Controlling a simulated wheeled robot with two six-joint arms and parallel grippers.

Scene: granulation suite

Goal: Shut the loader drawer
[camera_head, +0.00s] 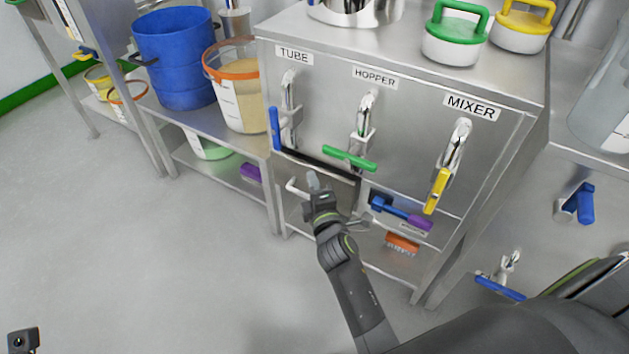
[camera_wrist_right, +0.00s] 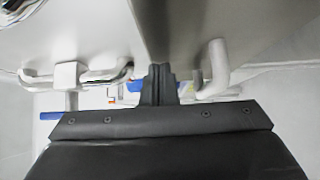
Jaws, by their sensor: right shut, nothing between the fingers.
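The grey loader drawer (camera_head: 343,192) is in the steel cabinet's lower left, below the TUBE and HOPPER labels. A dark gap shows along its top edge, so it stands partly open. Its pale bar handle (camera_head: 296,189) sticks out at the left; a pale handle also shows in the right wrist view (camera_wrist_right: 214,68). My right gripper (camera_head: 314,182) is shut and empty in front of the drawer, close to the handle. I cannot tell whether it touches the drawer front. My left gripper is not identifiable; only a small dark part shows in the lower left corner.
Above the drawer hang levers with blue (camera_head: 275,129), green (camera_head: 349,158) and yellow (camera_head: 437,190) grips. Brushes, one orange (camera_head: 402,243), are to the drawer's right. A side bench with a blue tub (camera_head: 175,55) stands left. The floor in front is clear.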

